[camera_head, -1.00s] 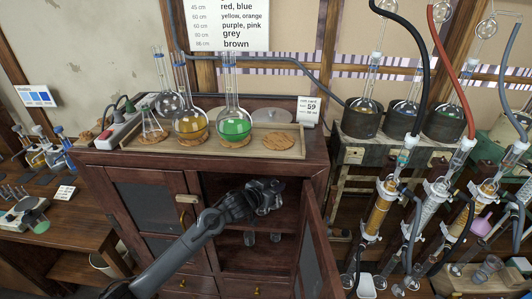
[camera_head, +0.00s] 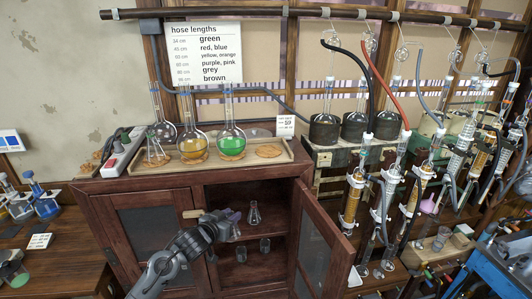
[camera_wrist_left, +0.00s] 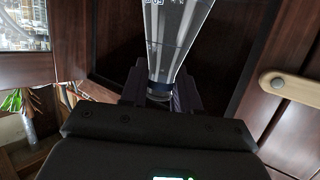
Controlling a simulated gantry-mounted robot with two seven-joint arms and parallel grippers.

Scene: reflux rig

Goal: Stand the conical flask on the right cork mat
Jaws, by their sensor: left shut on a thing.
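My left gripper (camera_head: 229,217) is at the left side of the open cabinet. In the left wrist view its fingers (camera_wrist_left: 160,97) are shut on the narrow end of a clear, flaring glass flask (camera_wrist_left: 170,45) with white markings. In the head view this flask is small and partly hidden by the gripper. Another clear conical flask (camera_head: 254,214) stands on the cabinet shelf. The right cork mat (camera_head: 268,151) lies bare at the right end of the wooden tray (camera_head: 216,168) on the cabinet. My right gripper is not in view.
The cabinet's right door (camera_head: 318,246) is open. The left door's wooden handle (camera_head: 193,213) is near my gripper. Glass columns (camera_head: 385,195) stand at right.

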